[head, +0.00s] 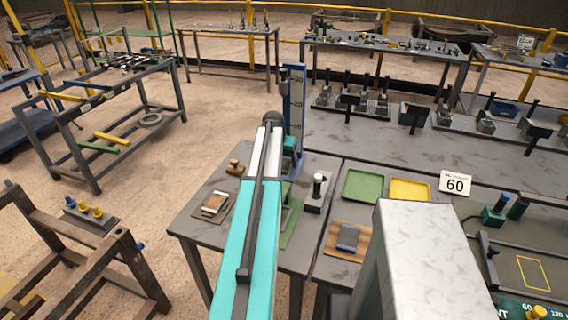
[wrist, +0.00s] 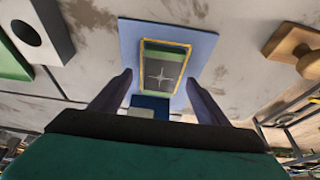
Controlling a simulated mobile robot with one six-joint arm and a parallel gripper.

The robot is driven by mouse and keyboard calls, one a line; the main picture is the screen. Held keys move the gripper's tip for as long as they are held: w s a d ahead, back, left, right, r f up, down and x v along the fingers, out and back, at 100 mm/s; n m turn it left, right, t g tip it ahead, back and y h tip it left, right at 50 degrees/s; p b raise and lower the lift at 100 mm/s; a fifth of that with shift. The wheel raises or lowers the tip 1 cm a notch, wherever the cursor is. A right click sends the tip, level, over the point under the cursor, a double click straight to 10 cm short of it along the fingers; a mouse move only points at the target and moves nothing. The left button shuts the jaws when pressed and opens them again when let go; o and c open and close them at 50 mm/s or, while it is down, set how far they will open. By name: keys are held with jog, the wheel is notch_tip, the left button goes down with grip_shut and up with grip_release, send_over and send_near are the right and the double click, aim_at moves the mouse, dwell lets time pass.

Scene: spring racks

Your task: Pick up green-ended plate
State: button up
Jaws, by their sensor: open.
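A dark plate with a green end (wrist: 162,48) shows in the wrist view. It has a pale star mark and a yellow outline, and it sits over a flat blue panel (wrist: 205,45). My gripper (wrist: 159,80) is open, with its two dark fingers apart on either side of the plate's lower end in the picture. I cannot tell whether they touch anything. No object is visibly held. In the head view my arm hides most of this area, and I cannot make out the plate there.
A blue upright scale (head: 293,100) stands just behind my gripper. A grey block with a black peg (head: 316,192) is to the right, and a wooden knob (head: 235,167) is to the left. A green tray (head: 363,187) and a yellow tray (head: 410,190) lie further right.

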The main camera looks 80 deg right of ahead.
aim_at(283, 165)
jog(key=shift+s+d+f, duration=0.1)
jog(key=shift+d+f, duration=0.15)
jog(key=shift+f, duration=0.4)
jog(key=shift+r, duration=0.1)
grip_shut()
jog(key=shift+r, duration=0.15)
notch_tip(283, 165, up, 10)
jog(key=b, duration=0.2)
jog(key=shift+b, duration=0.35)
dwell(0.5)
dwell(0.5)
